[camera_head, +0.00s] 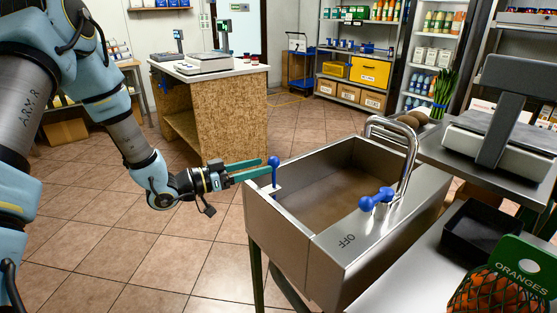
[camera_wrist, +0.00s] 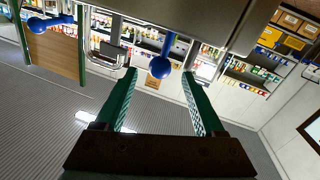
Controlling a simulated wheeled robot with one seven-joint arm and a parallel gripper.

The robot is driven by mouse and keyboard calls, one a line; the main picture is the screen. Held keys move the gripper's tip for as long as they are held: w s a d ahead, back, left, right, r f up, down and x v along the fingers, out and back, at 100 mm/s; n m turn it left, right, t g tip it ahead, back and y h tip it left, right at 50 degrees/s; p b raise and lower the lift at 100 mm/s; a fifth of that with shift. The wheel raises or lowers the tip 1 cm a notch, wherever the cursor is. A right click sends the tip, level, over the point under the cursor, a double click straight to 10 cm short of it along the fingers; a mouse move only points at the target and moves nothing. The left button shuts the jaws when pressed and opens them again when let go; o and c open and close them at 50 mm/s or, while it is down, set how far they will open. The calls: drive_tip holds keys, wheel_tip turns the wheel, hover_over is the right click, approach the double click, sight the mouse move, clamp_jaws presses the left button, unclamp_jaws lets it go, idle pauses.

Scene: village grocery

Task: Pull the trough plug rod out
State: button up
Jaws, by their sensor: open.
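The trough plug rod (camera_head: 274,171) stands upright at the left end of the steel trough (camera_head: 277,217). It has a blue ball knob on top. My gripper (camera_head: 263,169) reaches in from the left at about knob height, its green fingers open. In the wrist view the rod's blue knob (camera_wrist: 161,68) shows between and just beyond the open fingertips (camera_wrist: 160,76). I cannot tell whether either finger touches it. The rod's lower end is hidden.
A blue tap handle (camera_head: 376,199) and a curved steel spout (camera_head: 409,150) stand on the trough's right side, near an "OFF" mark. A scale (camera_head: 502,140), a black tray (camera_head: 484,230) and a net of oranges (camera_head: 500,293) lie further right. The floor to the left is clear.

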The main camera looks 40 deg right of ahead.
drive_tip(key=p+x, duration=0.1)
drive_tip(key=x, duration=0.7)
drive_tip(key=shift+p, duration=0.3)
drive_tip(key=shift+d, duration=0.1)
clamp_jaws()
idle(0.9)
